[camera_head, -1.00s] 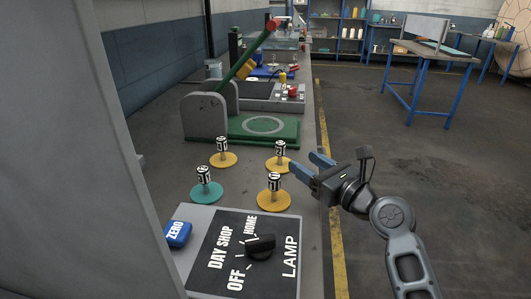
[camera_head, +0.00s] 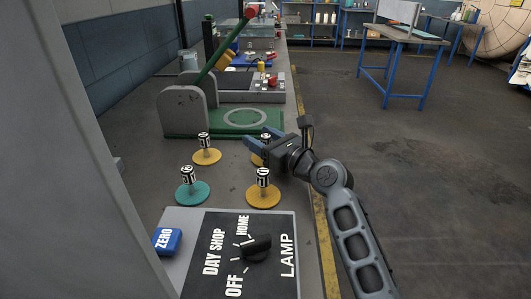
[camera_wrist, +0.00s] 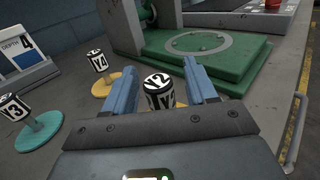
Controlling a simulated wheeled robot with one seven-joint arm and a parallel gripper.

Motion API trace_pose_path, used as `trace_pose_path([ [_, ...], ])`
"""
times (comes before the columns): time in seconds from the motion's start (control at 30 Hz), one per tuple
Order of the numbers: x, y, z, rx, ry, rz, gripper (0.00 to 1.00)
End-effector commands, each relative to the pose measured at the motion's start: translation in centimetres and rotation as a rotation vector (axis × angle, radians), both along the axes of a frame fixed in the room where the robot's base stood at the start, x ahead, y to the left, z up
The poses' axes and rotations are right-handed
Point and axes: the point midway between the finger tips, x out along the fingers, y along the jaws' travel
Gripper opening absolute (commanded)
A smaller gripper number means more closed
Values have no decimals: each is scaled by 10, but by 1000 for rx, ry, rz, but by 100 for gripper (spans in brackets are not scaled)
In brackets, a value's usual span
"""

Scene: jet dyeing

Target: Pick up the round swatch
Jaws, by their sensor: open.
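Several round discs, each with an upright black-and-white labelled knob, stand on the bench; I cannot tell which the task means. The yellow Y2 disc (camera_head: 256,161) is partly hidden by my gripper (camera_head: 262,143). In the wrist view, the Y2 knob (camera_wrist: 158,92) shows between the two blue fingers of my gripper (camera_wrist: 160,83), which is open. Whether the fingers touch it I cannot tell. A yellow disc marked Y4 (camera_head: 206,157), a teal disc marked Y3 (camera_head: 191,195) and another yellow disc (camera_head: 263,197) stand nearby.
A green plate with a pale ring (camera_head: 245,118) and a lever device (camera_head: 188,110) lie behind. A lamp dial panel (camera_head: 240,255) and blue ZERO block (camera_head: 167,240) are in front. A grey wall (camera_head: 60,180) bounds the left. A blue-legged table (camera_head: 405,40) stands across the floor.

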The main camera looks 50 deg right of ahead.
Motion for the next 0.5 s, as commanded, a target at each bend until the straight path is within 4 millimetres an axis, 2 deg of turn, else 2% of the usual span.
trace_pose_path([
  [0.1, 6, -1, 0, 0, 0, 0, 57],
  [0.3, 6, -1, 0, 0, 1, 0, 57],
  [0.5, 6, -1, 0, 0, 1, 0, 37],
])
